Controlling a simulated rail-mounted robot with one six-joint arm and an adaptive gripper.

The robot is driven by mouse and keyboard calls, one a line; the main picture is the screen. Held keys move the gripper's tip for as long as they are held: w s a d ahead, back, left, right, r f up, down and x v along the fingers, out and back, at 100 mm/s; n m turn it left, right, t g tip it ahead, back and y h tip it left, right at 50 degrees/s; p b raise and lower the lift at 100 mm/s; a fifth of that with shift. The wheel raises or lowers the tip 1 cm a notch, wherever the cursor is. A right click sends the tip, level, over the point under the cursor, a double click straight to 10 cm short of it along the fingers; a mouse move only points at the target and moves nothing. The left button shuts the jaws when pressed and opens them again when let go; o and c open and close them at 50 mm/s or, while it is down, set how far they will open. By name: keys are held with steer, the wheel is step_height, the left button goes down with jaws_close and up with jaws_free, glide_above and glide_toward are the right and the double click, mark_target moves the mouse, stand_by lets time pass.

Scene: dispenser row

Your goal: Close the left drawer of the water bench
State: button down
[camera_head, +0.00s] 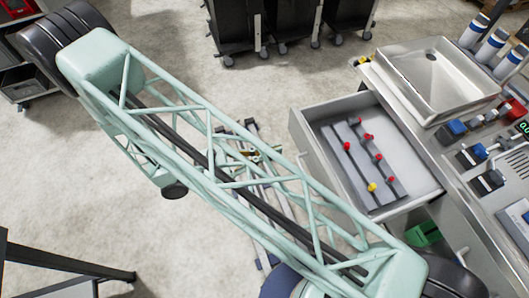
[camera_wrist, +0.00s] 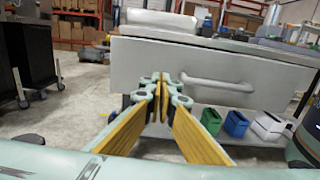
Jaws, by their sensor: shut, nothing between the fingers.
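The water bench (camera_head: 455,165) runs down the right side in the head view. Its left drawer (camera_head: 402,175) is pulled out towards the left and stands open. In the wrist view, the pale drawer front (camera_wrist: 150,62) with its bar handle (camera_wrist: 217,83) faces the camera. My gripper (camera_wrist: 163,87) is shut and empty, its yellow-lined fingers pointing at the drawer front left of the handle. I cannot tell whether the fingertips touch the front. In the head view my arm hides most of the gripper area.
Inside the drawer lie dark bars with several red knobs (camera_head: 366,136) and a yellow one. A steel sink (camera_head: 440,80) is set in the bench top. Blue, green and white bins (camera_wrist: 236,124) stand below the drawer.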

mark_target(301, 141)
steer(key=shift+b+x, duration=0.45)
steer(key=shift+x, duration=2.9)
steer(key=shift+d, duration=0.1)
